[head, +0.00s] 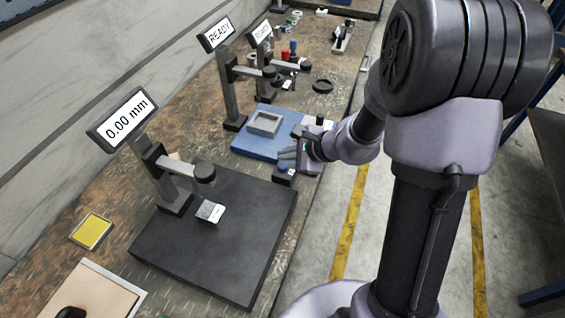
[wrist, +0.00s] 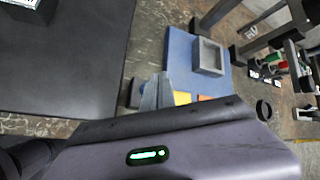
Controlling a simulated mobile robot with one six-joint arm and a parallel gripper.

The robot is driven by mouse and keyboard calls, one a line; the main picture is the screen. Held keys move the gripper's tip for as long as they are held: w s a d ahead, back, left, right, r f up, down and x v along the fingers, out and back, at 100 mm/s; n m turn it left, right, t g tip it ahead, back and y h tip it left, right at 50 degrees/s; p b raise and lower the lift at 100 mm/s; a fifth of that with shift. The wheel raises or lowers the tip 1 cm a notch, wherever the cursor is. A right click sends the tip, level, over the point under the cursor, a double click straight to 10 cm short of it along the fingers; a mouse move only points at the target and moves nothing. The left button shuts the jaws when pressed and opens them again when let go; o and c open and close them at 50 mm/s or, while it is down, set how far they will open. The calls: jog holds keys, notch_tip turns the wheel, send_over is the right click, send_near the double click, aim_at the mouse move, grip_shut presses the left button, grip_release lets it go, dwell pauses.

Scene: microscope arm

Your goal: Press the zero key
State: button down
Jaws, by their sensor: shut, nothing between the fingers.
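A display reading "0.00 mm" (head: 123,118) tops the post of the nearest stand (head: 215,240). A small block (head: 211,212) with a pale top sits on that stand's dark plate. My gripper (head: 283,156) is shut and empty beyond the plate's far right corner, by the near edge of a blue mat (head: 258,143). In the wrist view its grey fingers (wrist: 157,90) show in front of the blue mat (wrist: 183,55). A small dark box (head: 285,178) lies just below the fingers. No zero key can be made out; any contact is unclear.
A grey open frame (head: 265,123) stands on the blue mat. More stands, one with a display reading "READY" (head: 218,34), are behind it. A yellow pad (head: 91,231) lies at the left. Orange patches (wrist: 182,98) show beside my fingers. The dark plate is largely clear.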

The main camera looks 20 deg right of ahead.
aim_at(285, 167)
notch_tip(285, 167, up, 4)
jog(key=p, duration=0.2)
jog(key=shift+r+p, duration=0.1)
jog(key=shift+p, duration=0.2)
dwell(0.4)
